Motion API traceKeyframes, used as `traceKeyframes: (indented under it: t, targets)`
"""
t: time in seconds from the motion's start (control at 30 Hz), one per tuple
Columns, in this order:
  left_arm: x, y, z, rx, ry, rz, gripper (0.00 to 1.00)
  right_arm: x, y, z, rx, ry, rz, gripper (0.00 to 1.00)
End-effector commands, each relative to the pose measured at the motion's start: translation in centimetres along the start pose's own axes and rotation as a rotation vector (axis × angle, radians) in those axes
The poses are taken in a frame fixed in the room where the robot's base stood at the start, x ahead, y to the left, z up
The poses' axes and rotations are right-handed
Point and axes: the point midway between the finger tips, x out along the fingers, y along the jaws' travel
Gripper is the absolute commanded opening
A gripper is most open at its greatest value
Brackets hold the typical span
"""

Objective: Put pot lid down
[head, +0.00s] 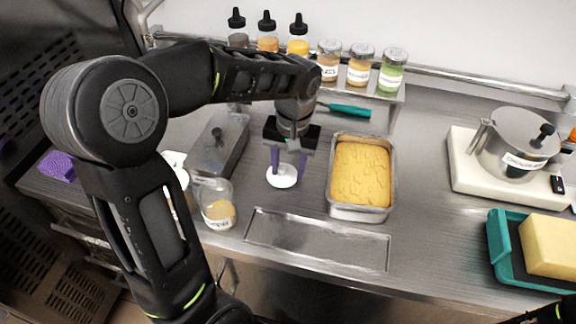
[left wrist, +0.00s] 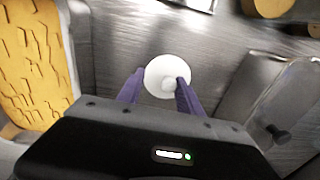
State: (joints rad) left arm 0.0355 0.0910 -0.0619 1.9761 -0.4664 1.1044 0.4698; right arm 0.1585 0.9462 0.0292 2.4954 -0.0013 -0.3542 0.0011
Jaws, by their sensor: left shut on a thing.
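A small white round lid (head: 282,181) with a knob is between the fingertips of my left gripper (head: 288,174), near the middle of the steel counter. The left wrist view shows the lid (left wrist: 167,66) with the purple fingers of the left gripper (left wrist: 160,80) closed on its knob. The lid looks level and close to the counter; I cannot tell whether it touches. An open glass jar (head: 219,208) with a label and yellowish contents stands left of the lid.
A steel pan with yellow food (head: 360,173) is just right of the lid. A lidded grey container (head: 220,143) is behind left. A steel pot (head: 515,145) stands at right, near a teal tray (head: 497,241). Bottles and spice jars (head: 359,68) line the back shelf.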

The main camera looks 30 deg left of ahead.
Motion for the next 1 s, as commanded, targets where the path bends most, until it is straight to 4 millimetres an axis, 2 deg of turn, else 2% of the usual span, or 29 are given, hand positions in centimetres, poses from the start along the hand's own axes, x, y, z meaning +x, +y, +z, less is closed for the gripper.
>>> traceKeyframes:
  t: [0.3,0.33,0.6,0.87,1.0]
  targets:
    - [0.68,0.05,0.00,0.000,0.000,0.000,0.05,0.47,0.18,-0.01,0.000,0.001,0.000,0.36]
    - [0.67,0.05,0.00,0.000,0.000,0.000,0.43,0.46,0.18,-0.01,0.000,0.001,0.000,0.36]
    - [0.66,0.05,0.01,0.000,0.000,0.000,0.66,0.46,0.18,-0.02,0.000,0.001,0.000,0.36]
    - [0.59,0.04,0.01,0.000,0.000,0.000,0.66,0.41,0.16,-0.01,0.000,0.000,0.000,0.36]
    - [-0.23,-0.02,0.00,0.000,0.000,0.000,0.66,-0.20,-0.08,-0.01,0.000,0.000,0.000,0.36]
